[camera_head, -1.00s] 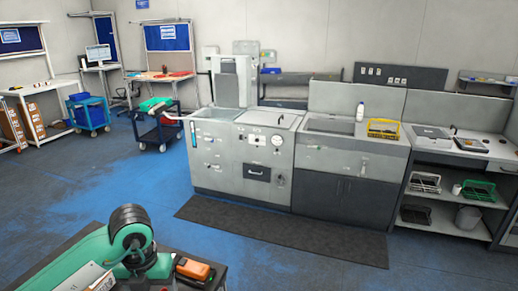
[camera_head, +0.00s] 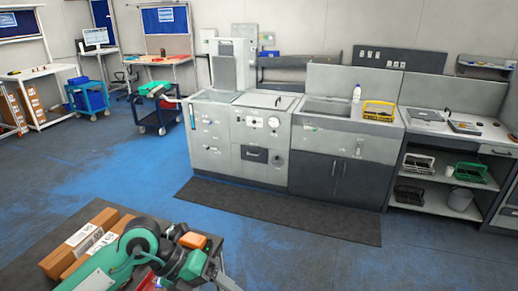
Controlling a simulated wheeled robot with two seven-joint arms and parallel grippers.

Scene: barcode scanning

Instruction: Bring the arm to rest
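My green and black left arm (camera_head: 140,243) comes in at the bottom left and reaches over a dark table (camera_head: 35,283). Its hand end is low in the picture near the table's right side; the fingers cannot be made out clearly. Two brown cardboard boxes with white labels, one of them the left box (camera_head: 75,247), lie on the table beside the arm. An orange and black object (camera_head: 193,240) is just behind the arm's wrist; I cannot tell whether they touch. My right arm and gripper are not in view.
A grey machine and sink counter (camera_head: 340,140) stands across the floor behind a dark mat (camera_head: 280,212). A blue cart (camera_head: 88,97) and a dark cart (camera_head: 157,112) stand at the left. The blue floor (camera_head: 130,170) between is clear.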

